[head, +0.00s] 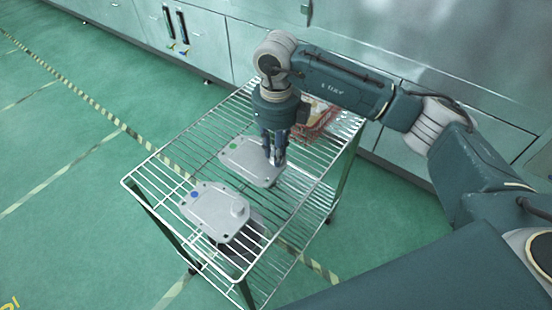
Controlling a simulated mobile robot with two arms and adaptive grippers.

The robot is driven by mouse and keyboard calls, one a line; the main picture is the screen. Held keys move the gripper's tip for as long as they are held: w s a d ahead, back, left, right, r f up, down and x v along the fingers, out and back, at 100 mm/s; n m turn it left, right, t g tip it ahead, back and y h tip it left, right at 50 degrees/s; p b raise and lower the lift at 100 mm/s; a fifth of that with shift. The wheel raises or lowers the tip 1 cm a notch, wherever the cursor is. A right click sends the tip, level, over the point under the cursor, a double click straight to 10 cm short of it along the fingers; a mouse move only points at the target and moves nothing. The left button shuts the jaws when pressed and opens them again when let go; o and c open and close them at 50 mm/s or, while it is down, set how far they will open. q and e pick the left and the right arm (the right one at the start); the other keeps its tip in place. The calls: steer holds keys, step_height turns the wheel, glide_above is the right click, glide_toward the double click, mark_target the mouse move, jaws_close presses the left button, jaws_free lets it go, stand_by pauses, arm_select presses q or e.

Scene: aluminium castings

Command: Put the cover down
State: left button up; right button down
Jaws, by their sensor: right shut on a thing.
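Two flat grey cast covers lie on a wire rack cart (150,167). The cover with a green dot (243,157) is at the middle of the rack, under my right gripper (274,160). The gripper points straight down and is shut on a part at this cover's right end; its fingers hide that part. The cover seems to lie on or just above the wires; I cannot tell which. The cover with a blue dot (213,210) lies nearer the front, with a round raised knob at its right end. My left gripper is not in view.
A red wire basket (322,122) with something pale in it is at the back of the rack, behind my right gripper. Grey metal cabinets (205,40) stand behind the cart. The rack's left part is bare. Green floor with striped tape is open at left.

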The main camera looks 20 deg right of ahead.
step_height(320, 180, down, 4)
steer(key=shift+f+p, duration=0.15)
steer(key=shift+p, duration=0.25)
steer(key=c, duration=1.5)
jaws_free()
steer(key=shift+r, duration=0.4)
step_height(320, 180, up, 11)
steer(key=b, duration=0.3)
steer(key=shift+r, duration=0.15)
